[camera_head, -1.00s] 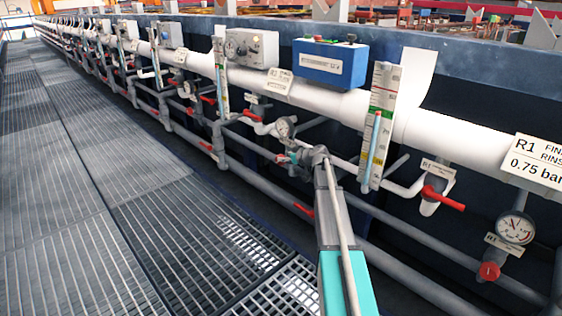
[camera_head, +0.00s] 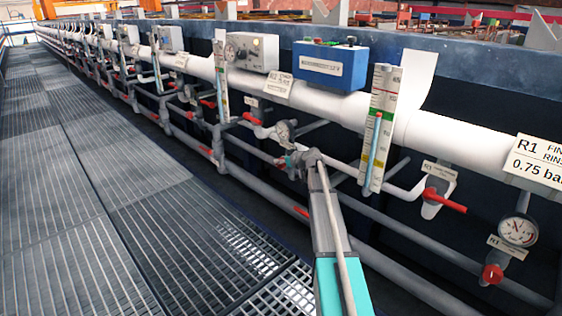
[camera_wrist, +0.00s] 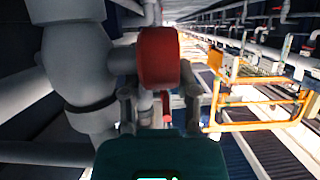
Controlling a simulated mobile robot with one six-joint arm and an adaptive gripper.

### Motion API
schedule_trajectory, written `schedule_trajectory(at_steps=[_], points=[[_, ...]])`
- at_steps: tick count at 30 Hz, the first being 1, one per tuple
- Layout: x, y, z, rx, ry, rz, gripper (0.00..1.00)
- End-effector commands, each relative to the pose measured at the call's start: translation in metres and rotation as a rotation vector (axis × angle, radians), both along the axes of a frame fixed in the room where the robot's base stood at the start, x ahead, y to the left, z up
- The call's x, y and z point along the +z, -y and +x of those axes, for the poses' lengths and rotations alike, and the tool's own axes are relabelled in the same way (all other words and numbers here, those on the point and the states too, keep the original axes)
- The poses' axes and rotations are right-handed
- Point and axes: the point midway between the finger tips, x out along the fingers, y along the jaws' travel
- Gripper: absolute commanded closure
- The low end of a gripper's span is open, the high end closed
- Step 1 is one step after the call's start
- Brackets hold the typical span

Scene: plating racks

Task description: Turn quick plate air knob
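A red knob (camera_wrist: 158,57) sits on a grey valve body (camera_wrist: 88,65), straight ahead of my gripper (camera_wrist: 158,92) in the wrist view. One grey finger lies on each side of the knob's near end. I cannot tell whether the fingers press on it or leave a thin gap. In the head view my gripper (camera_head: 290,160) is at the pipework just below a round gauge (camera_head: 284,132). The knob is small and mostly hidden there. Its label and its turn angle cannot be read.
A flow tube with a coloured scale (camera_head: 381,128) stands just right of my arm. Other red handles (camera_head: 445,200) and a gauge (camera_head: 518,230) are farther right. Pipes run close around my gripper. The grating walkway (camera_head: 120,200) on the left is clear.

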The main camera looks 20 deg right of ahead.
Motion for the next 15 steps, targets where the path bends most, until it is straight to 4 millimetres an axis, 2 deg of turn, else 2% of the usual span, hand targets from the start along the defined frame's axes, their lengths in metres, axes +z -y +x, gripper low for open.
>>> schedule_trajectory(at_steps=[1, 3, 4, 15], points=[[0.0000, -0.0002, 0.0002, 0.000, 0.000, 0.000, 0.85], [0.0000, -0.0002, 0.0002, 0.000, 0.000, 0.000, 0.98], [0.0000, -0.0002, 0.0002, 0.000, 0.000, 0.000, 1.00], [-0.0042, -0.0005, -0.0010, 0.002, 0.057, 0.023, 1.00]])
